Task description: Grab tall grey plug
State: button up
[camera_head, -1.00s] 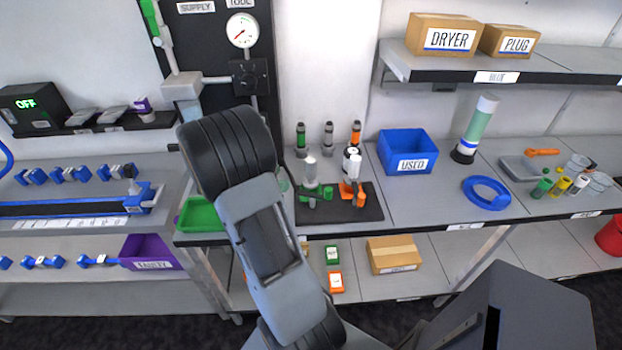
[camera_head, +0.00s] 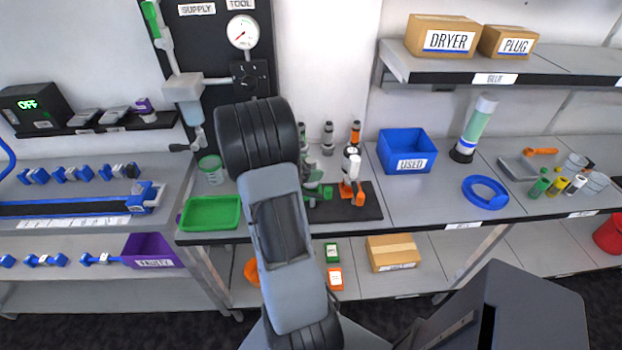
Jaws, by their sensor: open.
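A tall grey upright piece (camera_head: 328,138), which looks like the tall grey plug, stands at the back of the middle bench against the wall.
A black mat (camera_head: 368,210) with green and orange-handled devices lies in front of the pieces. A blue USED bin (camera_head: 407,152) stands right of them, a green tray (camera_head: 210,213) left. A shelf (camera_head: 445,78) with boxes overhangs the right. Bench between bin and blue ring (camera_head: 486,192) is clear.

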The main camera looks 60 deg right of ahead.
jog(key=shift+d, duration=0.1)
jog(key=c, duration=1)
jog(key=shift+c, duration=0.2)
